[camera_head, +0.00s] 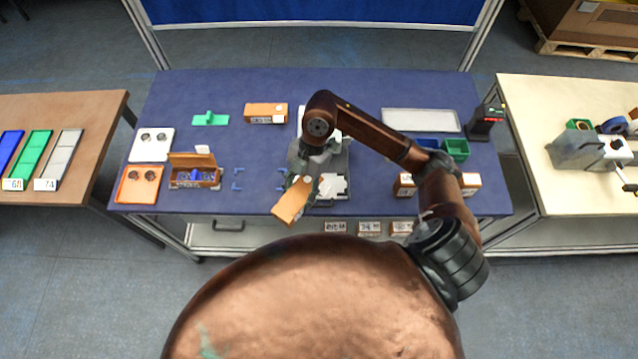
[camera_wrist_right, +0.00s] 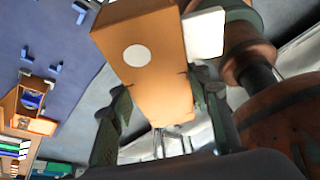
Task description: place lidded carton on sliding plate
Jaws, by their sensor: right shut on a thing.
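An orange-brown lidded carton (camera_head: 291,203) is held tilted in my right gripper (camera_head: 304,178), in front of the grey fixture at the table's middle. In the right wrist view the carton (camera_wrist_right: 165,85) shows a round white sticker and a white label, and it sits between the two fingers of the gripper (camera_wrist_right: 165,112). A pale plate (camera_head: 333,187) lies on the grey fixture beside the carton; I cannot tell surely whether it is the sliding plate. The carton appears to be above the table's front edge. My left gripper is out of view.
An open carton (camera_head: 196,180) with blue contents stands at the left. Another carton (camera_head: 265,113) lies at the back. A scanner-like black device (camera_head: 484,124), a grey tray (camera_head: 420,120) and a green bin (camera_head: 456,149) are at the right.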

